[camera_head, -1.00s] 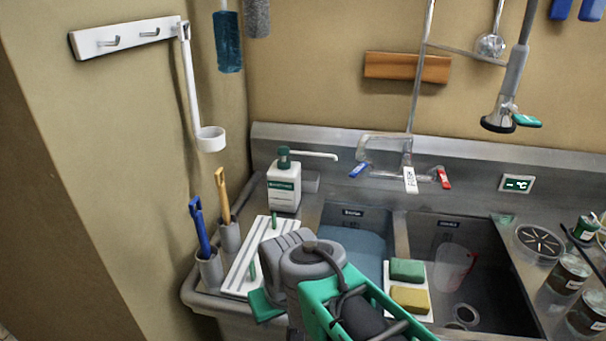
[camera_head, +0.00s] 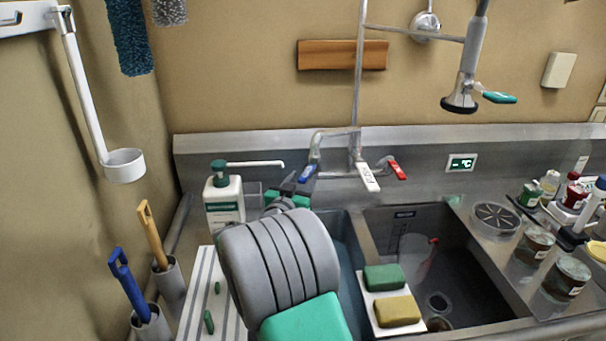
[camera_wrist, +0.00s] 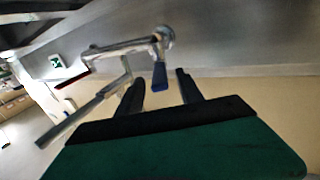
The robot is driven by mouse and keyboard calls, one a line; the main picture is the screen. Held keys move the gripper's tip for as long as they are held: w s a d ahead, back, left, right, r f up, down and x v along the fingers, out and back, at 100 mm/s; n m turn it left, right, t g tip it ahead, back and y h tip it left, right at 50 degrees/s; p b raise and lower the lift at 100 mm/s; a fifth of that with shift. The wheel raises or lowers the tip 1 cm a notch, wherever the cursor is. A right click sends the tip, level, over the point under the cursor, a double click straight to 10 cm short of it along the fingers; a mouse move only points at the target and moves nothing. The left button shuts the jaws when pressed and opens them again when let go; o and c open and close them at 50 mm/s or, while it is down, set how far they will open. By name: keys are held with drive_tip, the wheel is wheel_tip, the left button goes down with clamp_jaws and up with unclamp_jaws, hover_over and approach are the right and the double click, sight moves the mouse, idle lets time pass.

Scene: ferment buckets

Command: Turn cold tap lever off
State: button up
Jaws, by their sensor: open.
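The blue cold tap lever (camera_head: 308,173) is on the left side of the wall-mounted tap (camera_head: 337,140). In the wrist view the blue lever (camera_wrist: 160,75) hangs from the tap body (camera_wrist: 122,46), seen between my two dark fingers. My gripper (camera_head: 296,184) is open and close to the lever, just left of it in the head view. It also shows in the wrist view (camera_wrist: 162,92), with the fingers apart. I cannot tell whether a finger touches the lever. My arm hides part of the left basin below.
The red lever (camera_head: 398,170) and a white label (camera_head: 369,178) are right of the blue lever. A soap bottle (camera_head: 223,205) with a long spout stands left of my gripper. Sponges (camera_head: 384,278) sit between the basins. The right basin is largely open.

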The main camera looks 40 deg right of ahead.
sight(309, 171)
drive_tip(key=shift+x, duration=1.2)
drive_tip(key=shift+a, duration=0.1)
clamp_jaws()
idle(0.4)
